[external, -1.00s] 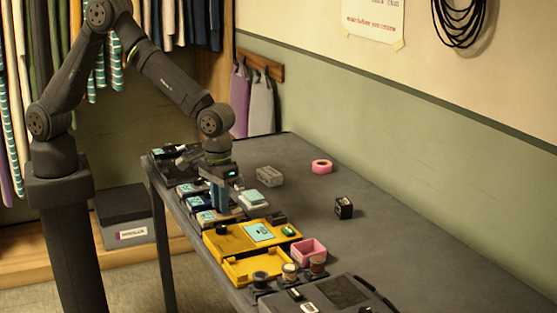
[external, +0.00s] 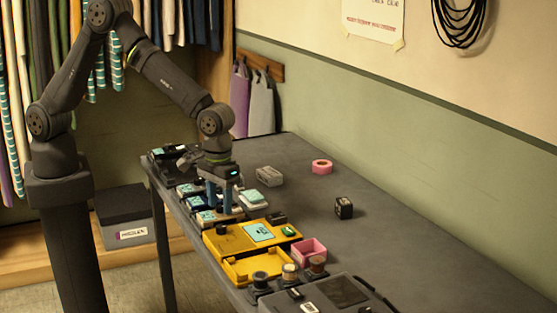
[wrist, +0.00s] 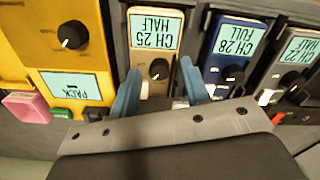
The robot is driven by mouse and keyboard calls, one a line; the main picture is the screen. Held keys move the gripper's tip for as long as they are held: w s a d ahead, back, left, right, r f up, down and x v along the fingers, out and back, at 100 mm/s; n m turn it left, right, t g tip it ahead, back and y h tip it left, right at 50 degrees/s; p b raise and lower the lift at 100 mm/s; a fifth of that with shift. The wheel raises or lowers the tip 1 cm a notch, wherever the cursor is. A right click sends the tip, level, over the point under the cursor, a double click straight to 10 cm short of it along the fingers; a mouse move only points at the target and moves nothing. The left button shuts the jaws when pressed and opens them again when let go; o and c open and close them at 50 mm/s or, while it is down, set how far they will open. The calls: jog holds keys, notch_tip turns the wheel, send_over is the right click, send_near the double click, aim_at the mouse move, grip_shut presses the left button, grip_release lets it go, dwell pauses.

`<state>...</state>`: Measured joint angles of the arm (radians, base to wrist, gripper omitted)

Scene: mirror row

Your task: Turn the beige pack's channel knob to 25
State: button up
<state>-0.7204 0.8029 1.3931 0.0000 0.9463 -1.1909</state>
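The beige pack (wrist: 149,100) lies between the yellow unit and the blue pack in the wrist view. Its display (wrist: 156,28) reads CH 25 HALF. Its dark channel knob (wrist: 159,69) has a small light pointer mark toward the lower left of the picture. My gripper (wrist: 160,88) is open, with one blue finger on each side of the knob and visible gaps between. In the external view my gripper (external: 219,197) is low over the row of packs, its two fingers apart. The knob is hidden there.
The blue pack (wrist: 238,52) reads CH 28 FULL, and another pack (wrist: 292,62) beyond it reads CH 22 HALF. The yellow unit (wrist: 68,60) has its own knob. A pink tray (external: 309,250) stands beside it. The table's right side is mostly clear.

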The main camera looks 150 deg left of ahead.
aim_at(221, 205)
notch_tip(221, 205, up, 17)
jog(key=shift+r, duration=0.2)
dwell(0.5)
jog(key=shift+f, duration=0.1)
dwell(0.3)
notch_tip(221, 205, down, 17)
jog(key=shift+f, duration=0.1)
dwell(0.5)
